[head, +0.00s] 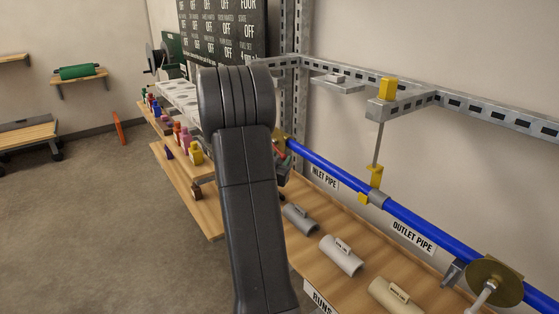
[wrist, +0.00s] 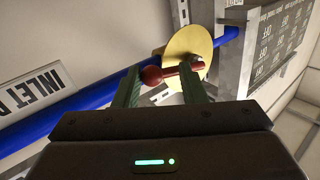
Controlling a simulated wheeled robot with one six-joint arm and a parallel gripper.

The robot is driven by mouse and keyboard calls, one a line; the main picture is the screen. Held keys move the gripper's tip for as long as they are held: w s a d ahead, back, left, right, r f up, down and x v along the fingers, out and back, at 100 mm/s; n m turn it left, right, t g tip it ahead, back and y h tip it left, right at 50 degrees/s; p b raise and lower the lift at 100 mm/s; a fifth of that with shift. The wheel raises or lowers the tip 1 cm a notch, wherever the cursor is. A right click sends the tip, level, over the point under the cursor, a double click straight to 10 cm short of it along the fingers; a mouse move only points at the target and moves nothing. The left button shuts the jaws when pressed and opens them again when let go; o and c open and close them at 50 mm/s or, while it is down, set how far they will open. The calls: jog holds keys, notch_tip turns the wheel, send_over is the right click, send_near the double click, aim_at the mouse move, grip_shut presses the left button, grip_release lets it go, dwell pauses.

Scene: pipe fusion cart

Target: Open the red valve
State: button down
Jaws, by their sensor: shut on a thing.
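The red valve handle (wrist: 153,75) is a short red bar with a rounded end, in front of a round brass disc (wrist: 188,42) on the blue pipe (wrist: 70,110) in the wrist view. My gripper (wrist: 160,70) has its two green fingers on either side of the handle and is shut on it. In the head view, a bit of the red handle (head: 279,153) shows just right of my arm, by the left end of the blue pipe (head: 330,172). My arm hides most of the disc and my gripper there.
Grey and beige half-pipe pieces (head: 341,255) lie on the wooden shelf below. A yellow lever assembly (head: 376,176) and another disc (head: 495,283) sit farther right. Bottles (head: 186,140) stand at left; open floor lies left.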

jog(key=shift+r, duration=0.1)
notch_tip(320, 180, up, 2)
jog(key=n+g+p, duration=0.1)
jog(key=p, duration=0.4)
jog(key=shift+d+n, duration=0.15)
jog(key=shift+n, duration=0.15)
jog(key=p, duration=0.2)
jog(key=shift+s+r+n+g+p, duration=0.1)
jog(key=shift+r+n+g+p, duration=0.05)
jog(key=shift+n+g+p, duration=0.15)
jog(key=c, duration=0.9)
grip_release()
